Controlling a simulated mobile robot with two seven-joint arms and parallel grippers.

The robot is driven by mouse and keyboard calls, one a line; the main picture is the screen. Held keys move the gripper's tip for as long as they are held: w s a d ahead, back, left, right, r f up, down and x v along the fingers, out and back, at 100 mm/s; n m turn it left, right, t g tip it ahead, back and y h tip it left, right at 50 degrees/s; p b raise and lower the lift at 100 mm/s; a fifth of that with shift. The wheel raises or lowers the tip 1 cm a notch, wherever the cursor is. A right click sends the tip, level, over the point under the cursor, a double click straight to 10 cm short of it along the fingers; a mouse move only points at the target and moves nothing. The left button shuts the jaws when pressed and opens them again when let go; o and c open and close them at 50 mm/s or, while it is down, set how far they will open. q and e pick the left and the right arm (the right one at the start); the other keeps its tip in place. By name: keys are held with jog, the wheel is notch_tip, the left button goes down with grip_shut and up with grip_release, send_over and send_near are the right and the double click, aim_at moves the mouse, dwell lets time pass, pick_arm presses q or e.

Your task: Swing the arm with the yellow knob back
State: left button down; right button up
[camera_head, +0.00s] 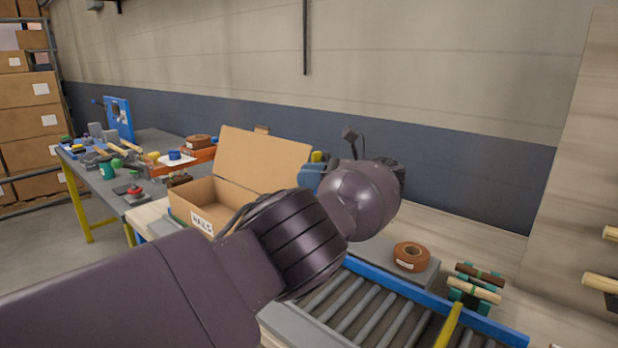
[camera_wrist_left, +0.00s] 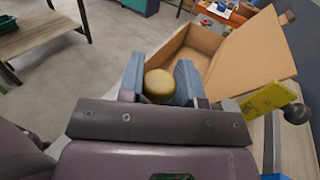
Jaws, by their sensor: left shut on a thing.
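My left gripper (camera_wrist_left: 160,76) has its two blue-grey fingers on either side of a rounded, dull yellow knob (camera_wrist_left: 159,86) and is shut on it. The arm that carries the knob is hidden below the fingers and my wrist. In the head view, my left arm crosses from the lower left. Its wrist covers most of the left gripper (camera_head: 312,176), of which only a blue part shows. A small yellow patch (camera_head: 318,156) shows just above it; I cannot tell whether this is the knob. My right gripper is not in view.
An open cardboard box (camera_head: 196,201) stands close by the left gripper. A yellow plate (camera_wrist_left: 268,98) with a black ball (camera_wrist_left: 297,112) is to its right. A roller conveyor (camera_head: 375,308), a brown tape roll (camera_head: 411,256) and wooden spindles (camera_head: 475,287) lie at the right.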

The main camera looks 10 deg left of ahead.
pick_arm(q)
jog(key=shift+r, duration=0.35)
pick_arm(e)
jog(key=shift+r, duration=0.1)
pick_arm(q)
jog(key=c, duration=1)
grip_release()
jog(key=shift+d, duration=0.1)
jog(key=shift+o, duration=1.1)
jog(key=shift+f, duration=0.25)
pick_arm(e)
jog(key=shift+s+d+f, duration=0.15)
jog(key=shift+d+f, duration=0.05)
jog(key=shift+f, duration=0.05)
pick_arm(q)
notch_tip(320, 180, up, 9)
jog(key=shift+f+p, duration=0.15)
jog(key=shift+p, duration=0.3)
notch_tip(320, 180, up, 11)
jog(key=b, duration=0.1)
jog(key=shift+r+b, duration=0.2)
jog(key=shift+b, duration=0.1)
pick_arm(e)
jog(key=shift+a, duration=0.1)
